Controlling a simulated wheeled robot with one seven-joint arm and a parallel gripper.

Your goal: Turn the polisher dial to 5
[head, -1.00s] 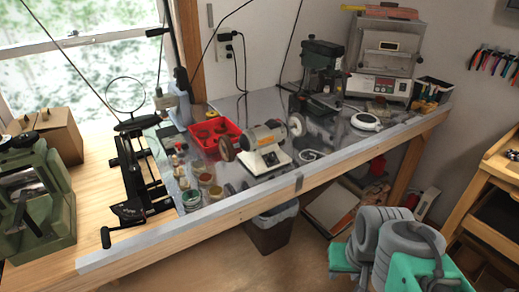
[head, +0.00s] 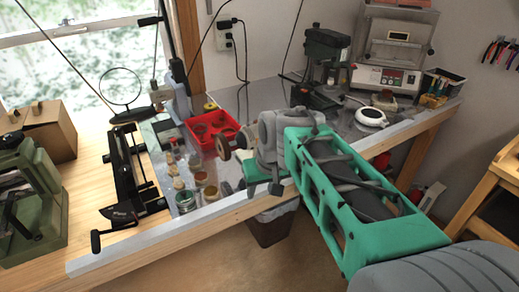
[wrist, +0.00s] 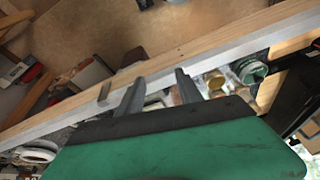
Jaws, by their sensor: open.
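The polisher (head: 222,148) stands near the front edge of the metal-topped bench in the head view. Only its left wheel and a little of its body show. My arm covers the rest, and the dial is hidden. My gripper (wrist: 158,80) is open in the wrist view, with two dark fingers apart and nothing seen held between them. In the head view my arm's end is over or in front of the polisher. I cannot tell whether it touches it. The polisher cannot be made out in the wrist view.
Small jars (head: 186,198) stand left of the polisher, with a red tray (head: 213,131) behind them. A drill press (head: 322,65), a white round device (head: 371,117) and an oven-like unit (head: 388,78) stand to the right. The bench's front edge (wrist: 215,50) crosses the wrist view.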

